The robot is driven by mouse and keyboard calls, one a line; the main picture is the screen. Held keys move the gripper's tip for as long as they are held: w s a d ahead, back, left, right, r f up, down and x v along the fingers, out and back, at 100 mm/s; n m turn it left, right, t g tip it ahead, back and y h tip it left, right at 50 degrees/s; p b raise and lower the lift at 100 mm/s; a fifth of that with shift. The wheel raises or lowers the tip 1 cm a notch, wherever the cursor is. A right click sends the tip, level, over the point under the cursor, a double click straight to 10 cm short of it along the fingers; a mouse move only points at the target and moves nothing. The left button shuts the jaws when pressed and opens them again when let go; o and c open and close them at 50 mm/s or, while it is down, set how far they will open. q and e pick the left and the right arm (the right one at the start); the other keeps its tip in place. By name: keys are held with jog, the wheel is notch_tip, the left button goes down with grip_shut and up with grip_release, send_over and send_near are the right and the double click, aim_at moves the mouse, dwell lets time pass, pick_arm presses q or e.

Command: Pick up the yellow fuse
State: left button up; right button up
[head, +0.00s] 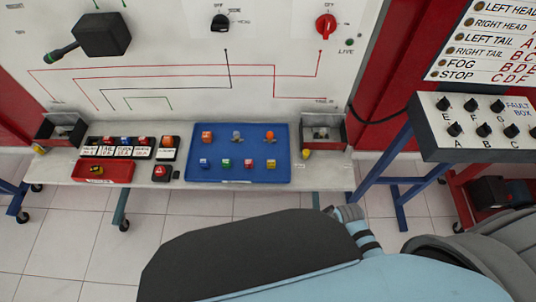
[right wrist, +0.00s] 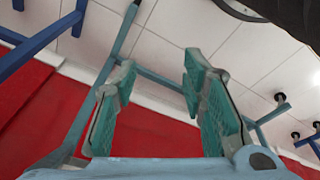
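A small yellow fuse (head: 271,164) stands at the right end of the front row on the blue tray (head: 283,178), on the shelf of the trainer board. Beside it in that row are a red fuse (head: 248,163), a green fuse (head: 226,163) and a blue fuse (head: 204,163). My right gripper (right wrist: 155,78) shows in the right wrist view, with its teal-padded fingers apart and nothing between them. No fuse shows in that view. My left gripper is not in view.
A red tray (head: 118,178) and a row of relay-like blocks (head: 130,147) sit left of the blue tray. An open black box (head: 322,130) stands at its right. A fault box (head: 480,122) on blue legs stands further right. My arm covers the lower middle.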

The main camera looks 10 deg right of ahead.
jog(key=w+a+r+n+p, duration=0.1)
jog(key=w+r, duration=0.2)
jog(key=r, duration=0.3)
jog(key=w+a+r+n+p, duration=0.1)
jog(key=w+r+p, duration=0.1)
jog(key=r, duration=0.5)
jog(key=n+g+y+p, duration=0.15)
jog(key=n+y, duration=0.25)
jog(key=n, duration=0.6)
send_near(272, 161)
jog(key=shift+t, duration=0.35)
jog(key=b+x, duration=0.1)
jog(key=x, duration=0.2)
jog(key=b+x, duration=0.1)
jog(key=x, duration=0.2)
jog(key=s+b+x, duration=0.1)
jog(key=x, duration=0.2)
jog(key=shift+w, duration=0.1)
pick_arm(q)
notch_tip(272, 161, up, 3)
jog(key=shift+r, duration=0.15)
pick_arm(e)
jog(key=shift+a, duration=0.1)
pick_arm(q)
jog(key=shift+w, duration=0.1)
pick_arm(e)
jog(key=c, duration=0.9)
